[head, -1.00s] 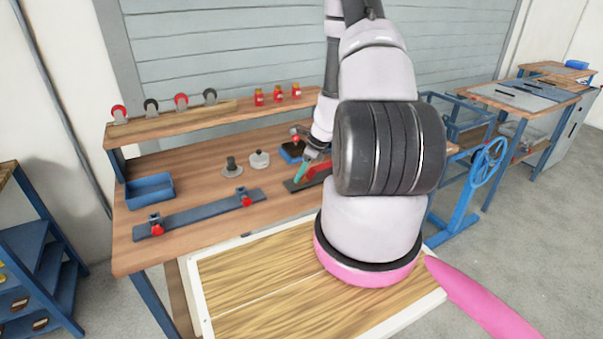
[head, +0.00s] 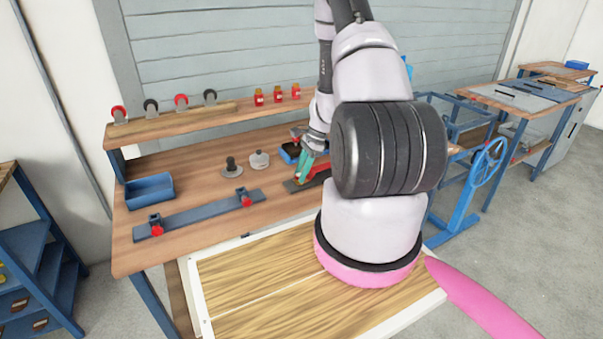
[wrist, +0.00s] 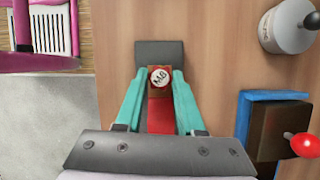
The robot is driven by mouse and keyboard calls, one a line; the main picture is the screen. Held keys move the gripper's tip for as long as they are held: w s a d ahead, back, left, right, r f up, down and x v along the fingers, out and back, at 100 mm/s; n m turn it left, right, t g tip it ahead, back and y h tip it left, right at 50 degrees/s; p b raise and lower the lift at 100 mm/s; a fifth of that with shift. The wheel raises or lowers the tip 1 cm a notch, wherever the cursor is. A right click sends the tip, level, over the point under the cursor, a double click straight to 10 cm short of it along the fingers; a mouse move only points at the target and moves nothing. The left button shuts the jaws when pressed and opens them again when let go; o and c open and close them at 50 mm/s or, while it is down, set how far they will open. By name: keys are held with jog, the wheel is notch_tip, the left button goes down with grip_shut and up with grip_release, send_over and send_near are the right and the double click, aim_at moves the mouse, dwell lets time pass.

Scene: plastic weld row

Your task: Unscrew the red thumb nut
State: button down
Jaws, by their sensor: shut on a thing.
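In the wrist view a small round nut with a pale cap marked "M8" and a reddish rim (wrist: 159,77) sits over a red bar (wrist: 160,115) on a dark grey plate (wrist: 159,49). My gripper (wrist: 159,80) has its teal fingers on either side of the nut, shut on it. In the head view my gripper (head: 303,176) is low over the same plate (head: 292,186) on the bench, and my arm hides part of that area. The nut itself cannot be made out there.
A blue tray with a dark block and red ball (wrist: 272,125) lies close to the right in the wrist view. A pale pot with a dark knob (wrist: 289,32) is further back. A blue rail with two red knobs (head: 200,214) and a blue bin (head: 150,189) lie to the left.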

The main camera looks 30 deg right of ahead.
jog(key=n, duration=0.2)
jog(key=n+g, duration=0.2)
jog(key=n, duration=0.1)
jog(key=shift+w+a+n, duration=0.25)
jog(key=shift+n, duration=0.05)
jog(key=n+g, duration=0.1)
jog(key=n, duration=0.2)
jog(key=n+g+h, duration=0.1)
jog(key=n, duration=0.1)
jog(key=shift+n+h, duration=0.3)
jog(key=shift+n, duration=0.1)
jog(key=c, duration=0.6)
grip_release()
jog(key=shift+w, duration=0.1)
jog(key=shift+o, duration=0.2)
